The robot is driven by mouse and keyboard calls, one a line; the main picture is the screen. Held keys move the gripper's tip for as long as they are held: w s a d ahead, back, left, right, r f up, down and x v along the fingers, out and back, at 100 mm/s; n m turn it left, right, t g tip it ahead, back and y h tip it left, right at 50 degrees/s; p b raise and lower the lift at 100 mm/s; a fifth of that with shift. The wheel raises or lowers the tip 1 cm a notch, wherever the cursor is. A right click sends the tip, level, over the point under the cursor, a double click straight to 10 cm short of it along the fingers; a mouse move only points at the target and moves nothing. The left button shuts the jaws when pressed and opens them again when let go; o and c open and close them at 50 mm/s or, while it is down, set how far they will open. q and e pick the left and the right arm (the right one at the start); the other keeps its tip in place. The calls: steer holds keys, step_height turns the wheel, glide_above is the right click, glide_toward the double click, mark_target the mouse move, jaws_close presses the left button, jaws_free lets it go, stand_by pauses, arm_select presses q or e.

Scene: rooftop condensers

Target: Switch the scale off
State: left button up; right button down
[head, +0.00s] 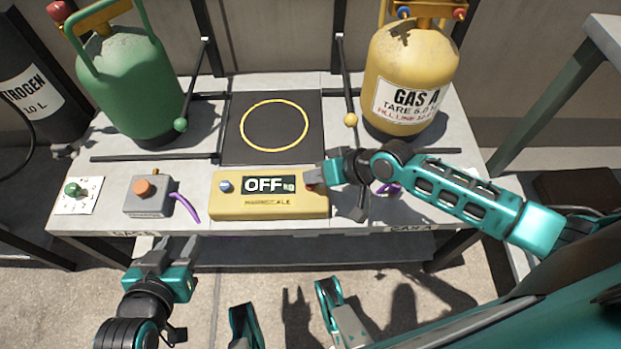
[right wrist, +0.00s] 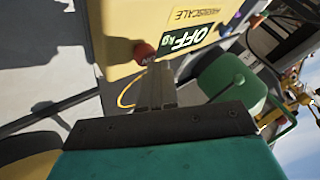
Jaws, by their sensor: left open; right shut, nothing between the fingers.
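The scale's yellow console (head: 270,206) sits at the front of the bench, and its display (head: 262,185) reads OFF. A blue knob (head: 225,185) is at the left of its face. Its red button shows in the right wrist view (right wrist: 145,52), but in the head view my right gripper (head: 317,181) mostly covers it. My right gripper is shut and empty, its fingertips (right wrist: 152,68) at the button; I cannot tell whether they touch. The black scale platform (head: 236,148) with a yellow ring is behind the console, empty. My left gripper (head: 165,254) is open and empty, in front of the bench.
A green cylinder (head: 130,85) stands at the back left and a yellow GAS A cylinder (head: 412,65) at the back right. A grey box with an orange button (head: 148,198) and a green-knobbed panel (head: 77,195) are left of the console. Black bars stand around the platform.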

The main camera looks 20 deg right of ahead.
steer(key=shift+r+p, duration=0.5)
steer(key=shift+r, duration=0.15)
step_height(320, 180, up, 5)
steer(key=p, duration=0.5)
stand_by(0.5)
